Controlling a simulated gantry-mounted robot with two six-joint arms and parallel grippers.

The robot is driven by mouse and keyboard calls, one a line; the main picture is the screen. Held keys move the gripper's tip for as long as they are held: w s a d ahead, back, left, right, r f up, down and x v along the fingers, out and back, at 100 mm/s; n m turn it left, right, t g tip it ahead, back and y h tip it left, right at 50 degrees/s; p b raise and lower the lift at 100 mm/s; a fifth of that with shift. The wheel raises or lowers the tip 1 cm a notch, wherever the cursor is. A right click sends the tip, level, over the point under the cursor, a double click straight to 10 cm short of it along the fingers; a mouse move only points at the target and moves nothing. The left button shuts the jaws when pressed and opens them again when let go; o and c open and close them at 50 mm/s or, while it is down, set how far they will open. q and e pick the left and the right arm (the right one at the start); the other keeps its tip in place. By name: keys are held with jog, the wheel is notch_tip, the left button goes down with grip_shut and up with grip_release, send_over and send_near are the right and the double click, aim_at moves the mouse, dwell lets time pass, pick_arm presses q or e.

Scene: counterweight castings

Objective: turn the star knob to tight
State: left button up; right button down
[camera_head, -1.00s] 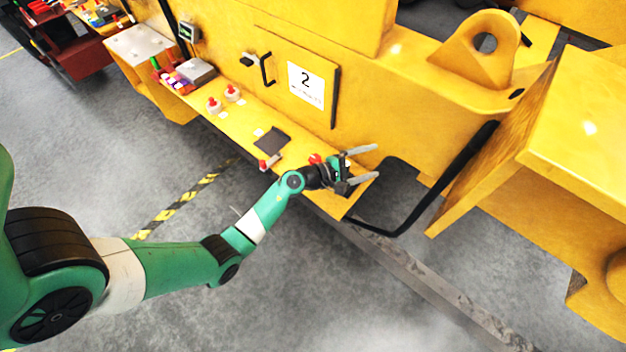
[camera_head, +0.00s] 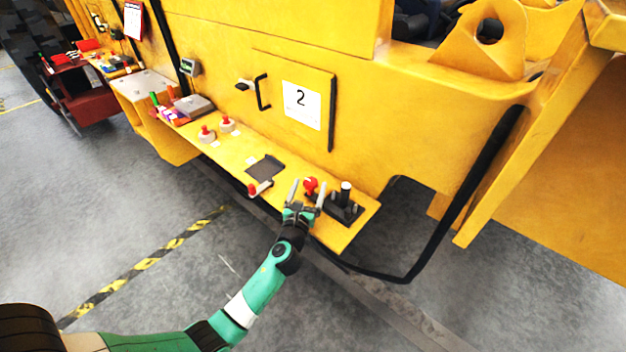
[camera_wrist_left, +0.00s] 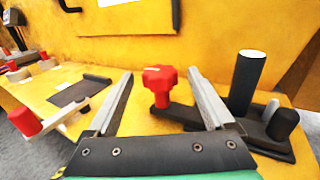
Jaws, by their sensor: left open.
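The red star knob (camera_head: 311,185) stands upright on the yellow ledge (camera_head: 232,157) near its right end. In the left wrist view the star knob (camera_wrist_left: 160,84) shows between and beyond the two fingers, closer to the right finger. My left gripper (camera_head: 306,188) is open in front of the knob, its grey fingers pointing toward the panel; the left wrist view shows the left gripper (camera_wrist_left: 165,80) with nothing held. I cannot tell if a finger touches the knob. My right gripper is not in view.
Right of the knob is a black fixture (camera_head: 344,207) with an upright cylinder, close to the right finger. Left are a red-handled lever (camera_head: 259,187), a dark pad (camera_head: 266,167) and two red-topped knobs (camera_head: 207,133). A black bent bar (camera_head: 408,272) hangs at the right.

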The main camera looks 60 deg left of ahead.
aim_at(312, 178)
pick_arm(q)
jog(key=b+x, duration=0.1)
jog(key=x, duration=0.3)
jog(key=shift+w+a+f, duration=0.15)
jog(key=shift+w+a, duration=0.05)
jog(key=shift+a, duration=0.1)
jog(key=shift+w+a+b, duration=0.25)
jog(key=shift+b, duration=0.05)
